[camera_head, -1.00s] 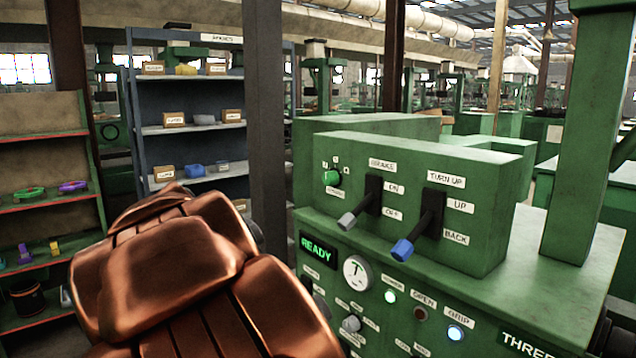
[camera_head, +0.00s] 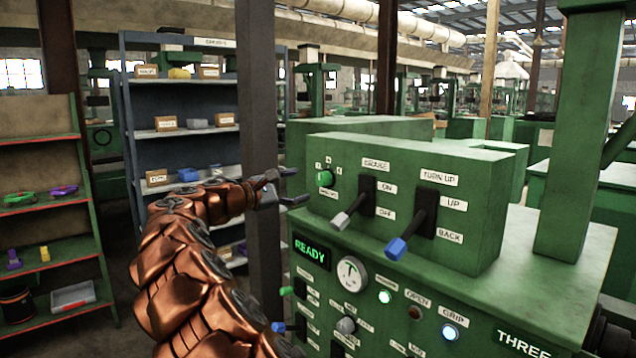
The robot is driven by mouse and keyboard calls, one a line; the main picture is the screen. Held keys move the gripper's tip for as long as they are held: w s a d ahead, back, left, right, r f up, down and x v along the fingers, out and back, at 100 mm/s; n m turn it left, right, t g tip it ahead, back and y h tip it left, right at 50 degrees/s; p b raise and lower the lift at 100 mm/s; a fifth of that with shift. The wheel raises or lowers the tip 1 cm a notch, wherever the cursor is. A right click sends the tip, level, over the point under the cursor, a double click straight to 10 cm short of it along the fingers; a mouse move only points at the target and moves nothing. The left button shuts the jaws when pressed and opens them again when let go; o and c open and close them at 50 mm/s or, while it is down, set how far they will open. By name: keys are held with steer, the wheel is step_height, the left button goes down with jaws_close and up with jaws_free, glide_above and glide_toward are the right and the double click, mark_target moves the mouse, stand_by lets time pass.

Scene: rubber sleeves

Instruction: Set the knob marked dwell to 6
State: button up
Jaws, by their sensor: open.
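A small green knob (camera_head: 324,178) sits at the upper left of the green machine's raised box (camera_head: 470,195). A few small marks ring the knob and a small label (camera_head: 310,195) lies below it, too small to read. I cannot tell for sure which mark the knob points at or whether it is the dwell knob. My gripper (camera_head: 300,186) is open and empty, its dark fingers just left of the knob and pointing right. It looks apart from the knob, though the depth gap is hard to judge.
Two levers, one grey-tipped (camera_head: 341,220) and one blue-tipped (camera_head: 396,248), stick out right of the knob. Below are a READY display (camera_head: 310,249), a gauge (camera_head: 352,272) and lit buttons. A dark post (camera_head: 264,120) stands behind my gripper. Shelves stand left.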

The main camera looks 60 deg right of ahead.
mark_target(319, 181)
steer(key=shift+p+x, duration=0.75)
steer(key=shift+x, duration=3.1)
steer(key=shift+c, duration=0.2)
steer(key=c, duration=1.1)
steer(key=shift+f, duration=0.1)
steer(key=shift+b, duration=0.35)
steer(key=shift+f+m+b, duration=0.25)
steer(key=shift+m+b, duration=0.65)
steer(key=shift+b, duration=0.2)
steer(key=m+b, duration=0.3)
steer(key=b, duration=0.1)
steer(key=shift+f, duration=0.1)
steer(key=m+b, duration=0.4)
steer(key=m, duration=0.1)
steer(key=shift+r, duration=0.35)
